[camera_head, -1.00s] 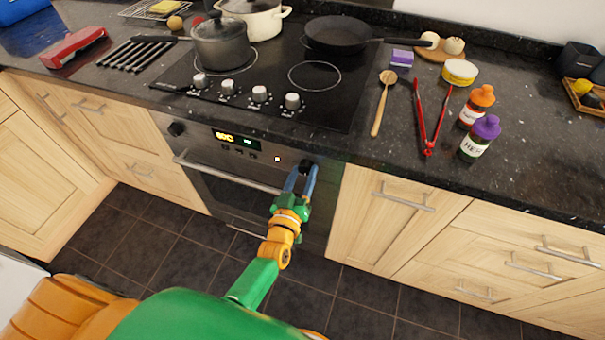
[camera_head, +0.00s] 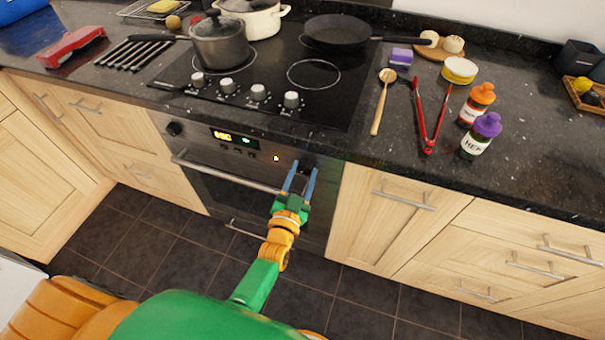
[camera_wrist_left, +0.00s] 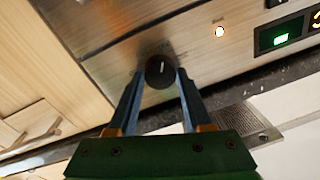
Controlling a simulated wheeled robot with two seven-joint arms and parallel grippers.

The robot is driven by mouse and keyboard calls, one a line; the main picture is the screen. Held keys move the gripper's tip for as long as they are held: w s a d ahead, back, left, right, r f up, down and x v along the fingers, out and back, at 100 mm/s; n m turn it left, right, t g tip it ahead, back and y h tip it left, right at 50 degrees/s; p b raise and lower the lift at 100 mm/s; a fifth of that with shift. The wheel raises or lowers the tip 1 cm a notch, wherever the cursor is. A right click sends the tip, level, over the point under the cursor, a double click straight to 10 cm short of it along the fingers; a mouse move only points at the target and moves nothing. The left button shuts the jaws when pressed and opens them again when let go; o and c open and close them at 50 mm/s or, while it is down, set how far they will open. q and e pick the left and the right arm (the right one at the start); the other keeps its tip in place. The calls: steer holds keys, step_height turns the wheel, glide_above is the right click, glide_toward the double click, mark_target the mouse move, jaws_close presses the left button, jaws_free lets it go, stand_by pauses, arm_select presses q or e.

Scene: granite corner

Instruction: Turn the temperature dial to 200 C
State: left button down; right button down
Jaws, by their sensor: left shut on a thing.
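The oven's temperature dial is a round black knob with a white mark, seen in the left wrist view (camera_wrist_left: 160,72) between my fingertips. In the head view it is largely hidden behind my left gripper (camera_head: 303,172). The gripper's blue fingers are shut on the dial, one on each side. The oven display (camera_head: 236,138) is lit with yellow and green characters, too small to read surely. My right gripper is not in view.
The oven handle (camera_head: 225,173) runs just left of and below my left gripper. A second black knob (camera_head: 174,129) is at the oven panel's left end. Hob knobs (camera_head: 258,93) and the granite worktop edge (camera_head: 390,164) lie above. The floor in front is clear.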

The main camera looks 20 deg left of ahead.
arm_select(q)
steer(key=shift+r, duration=0.1)
stand_by(0.4)
steer(key=shift+c, duration=1.6)
jaws_free()
steer(key=s, duration=0.7)
steer(key=shift+f+p, duration=0.2)
steer(key=shift+p, duration=0.15)
